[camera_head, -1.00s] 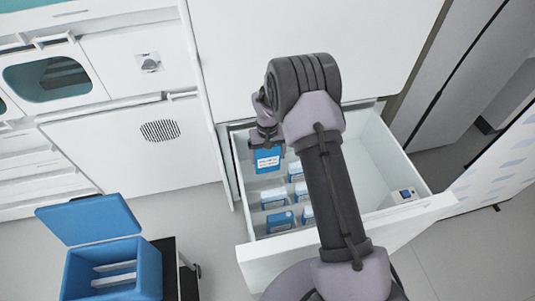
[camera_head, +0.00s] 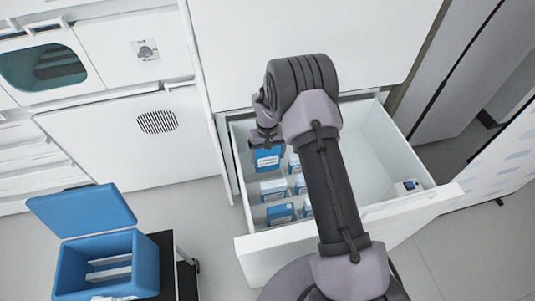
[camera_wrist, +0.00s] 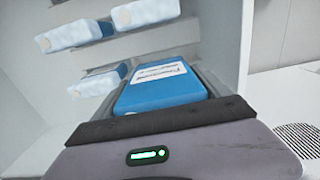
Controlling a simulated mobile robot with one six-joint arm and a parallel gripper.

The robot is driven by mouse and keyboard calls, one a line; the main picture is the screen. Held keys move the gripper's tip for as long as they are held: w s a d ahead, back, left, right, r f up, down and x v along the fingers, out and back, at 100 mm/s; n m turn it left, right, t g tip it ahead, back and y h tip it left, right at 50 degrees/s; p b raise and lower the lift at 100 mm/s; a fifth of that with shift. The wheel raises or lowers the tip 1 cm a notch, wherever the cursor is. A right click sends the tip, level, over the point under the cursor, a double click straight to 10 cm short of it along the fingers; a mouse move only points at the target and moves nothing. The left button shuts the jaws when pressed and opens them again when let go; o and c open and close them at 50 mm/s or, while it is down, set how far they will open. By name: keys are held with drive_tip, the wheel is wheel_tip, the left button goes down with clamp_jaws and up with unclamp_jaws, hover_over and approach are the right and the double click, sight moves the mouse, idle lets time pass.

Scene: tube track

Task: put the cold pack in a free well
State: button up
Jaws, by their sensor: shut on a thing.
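My gripper (camera_head: 266,141) is shut on a blue cold pack (camera_head: 267,159) with a white label. The pack hangs upright at the back left of the open drawer (camera_head: 340,226). In the wrist view the cold pack (camera_wrist: 163,90) sticks out beyond the dark gripper edge (camera_wrist: 160,121). A blue cooler box (camera_head: 75,270) with its lid (camera_head: 82,210) open stands at the lower left. White slats (camera_head: 108,262) cross its inside, and gaps show between them. The bottom of the box is cut off by the picture edge.
Several blue and white packs (camera_head: 280,213) stand in rows in the drawer's left part, partly behind my arm. A small white and blue device (camera_head: 408,187) sits in its right corner. The cooler stands on a dark cart (camera_head: 165,262). Floor shows between cart and drawer.

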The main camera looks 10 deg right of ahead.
sight(267, 169)
drive_tip(key=shift+f, duration=1.7)
drive_tip(key=shift+f, duration=1.25)
drive_tip(key=shift+f, duration=1.45)
drive_tip(key=shift+f, duration=0.35)
drive_tip(key=o, duration=1.4)
drive_tip(key=shift+c, duration=0.2)
